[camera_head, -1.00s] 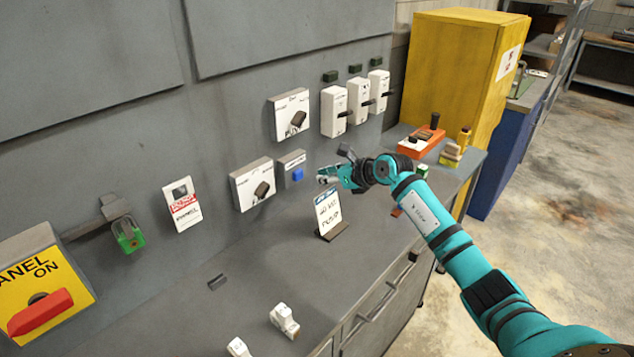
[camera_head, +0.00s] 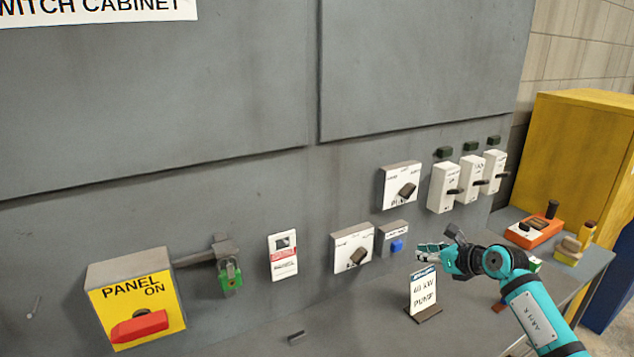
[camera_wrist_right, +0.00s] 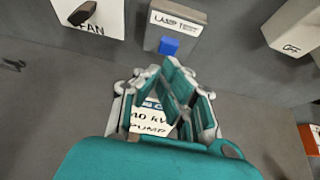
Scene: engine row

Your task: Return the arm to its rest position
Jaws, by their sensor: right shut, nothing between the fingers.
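My right gripper (camera_head: 432,252) is shut and empty. In the head view it is in front of the grey cabinet, just right of the blue button (camera_head: 397,245) and above the "40 kW PUMP" sign (camera_head: 423,291). My teal right arm reaches in from the lower right. In the right wrist view the gripper (camera_wrist_right: 172,85) covers part of the same sign (camera_wrist_right: 150,121), and the blue button (camera_wrist_right: 169,46) sits beyond the fingertips, apart from them. My left arm is not in view.
A yellow panel switch (camera_head: 138,300) with a red handle and a green padlock (camera_head: 230,276) are at left. Rotary switches (camera_head: 352,247) and white breakers (camera_head: 468,182) are on the cabinet face. An orange device (camera_head: 534,231) stands on the bench, before a yellow cabinet (camera_head: 580,150).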

